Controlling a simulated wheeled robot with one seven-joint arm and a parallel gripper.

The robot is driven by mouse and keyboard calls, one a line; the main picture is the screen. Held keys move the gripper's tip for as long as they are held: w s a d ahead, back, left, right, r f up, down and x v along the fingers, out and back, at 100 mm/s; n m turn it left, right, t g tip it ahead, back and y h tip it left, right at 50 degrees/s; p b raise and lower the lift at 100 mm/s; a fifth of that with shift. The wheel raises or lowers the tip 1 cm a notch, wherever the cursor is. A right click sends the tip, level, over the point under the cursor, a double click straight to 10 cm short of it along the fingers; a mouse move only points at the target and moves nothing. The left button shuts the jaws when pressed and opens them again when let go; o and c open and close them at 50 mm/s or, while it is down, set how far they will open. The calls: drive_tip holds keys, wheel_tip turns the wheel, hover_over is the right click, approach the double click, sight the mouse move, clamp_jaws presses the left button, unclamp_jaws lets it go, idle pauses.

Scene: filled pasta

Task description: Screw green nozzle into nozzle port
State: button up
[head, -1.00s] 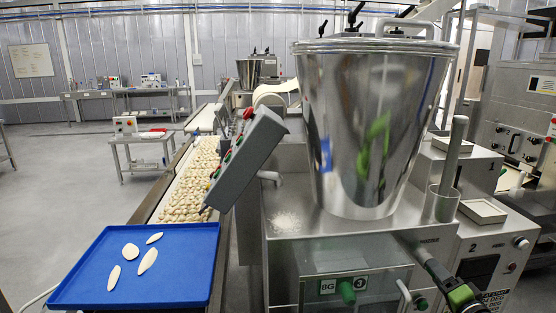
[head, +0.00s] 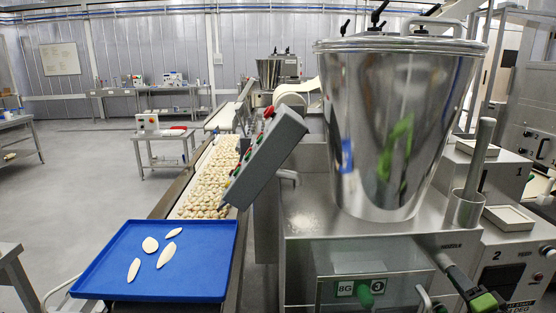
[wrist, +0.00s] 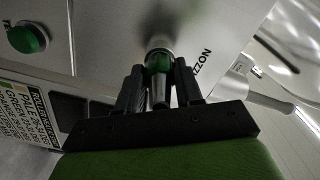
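In the wrist view, a small part with a dark green band (wrist: 160,62) and metal ends sits between the two black fingers of my gripper (wrist: 160,84). It looks like the green nozzle, and the fingers appear closed on its sides. Its far end meets a round metal fitting (wrist: 158,46) at a steel face; I cannot tell whether it is threaded in. In the head view, my gripper's green and black body (head: 484,302) is at the lower right, beside the steel machine (head: 400,240).
A tall steel hopper (head: 400,130) stands on the machine. A tilted grey control box (head: 265,155) and a blue tray (head: 140,280) with several dough pieces are to the left. A green button (wrist: 28,38) sits left of the gripper in the wrist view. Floor at left is open.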

drive_tip(key=shift+c, duration=0.9)
drive_tip(key=shift+r+p, duration=0.1)
drive_tip(key=shift+p, duration=0.2)
clamp_jaws()
drive_tip(key=shift+r+m+p, duration=0.25)
drive_tip(key=shift+m+p, duration=0.85)
drive_tip(key=m+p, duration=0.3)
drive_tip(key=shift+m, duration=0.3)
drive_tip(key=m+p, duration=0.3)
drive_tip(key=shift+m+p, duration=0.35)
drive_tip(key=shift+m, duration=0.05)
drive_tip(key=shift+m+p, duration=0.4)
drive_tip(key=shift+m, duration=0.3)
drive_tip(key=shift+w+f+m, duration=0.1)
drive_tip(key=shift+f+m, duration=0.2)
drive_tip(key=shift+r+m+p, duration=0.25)
drive_tip(key=shift+m+p, duration=0.65)
drive_tip(key=shift+m, duration=0.1)
drive_tip(key=shift+r+m+p, duration=0.1)
drive_tip(key=shift+m+p, duration=0.7)
drive_tip(key=shift+m, duration=0.4)
drive_tip(key=m+p, duration=0.2)
drive_tip(key=m, duration=0.4)
drive_tip(key=shift+f+p, duration=0.2)
drive_tip(key=shift+p, duration=0.1)
drive_tip(key=shift+f+m, duration=0.15)
drive_tip(key=shift+m, duration=0.35)
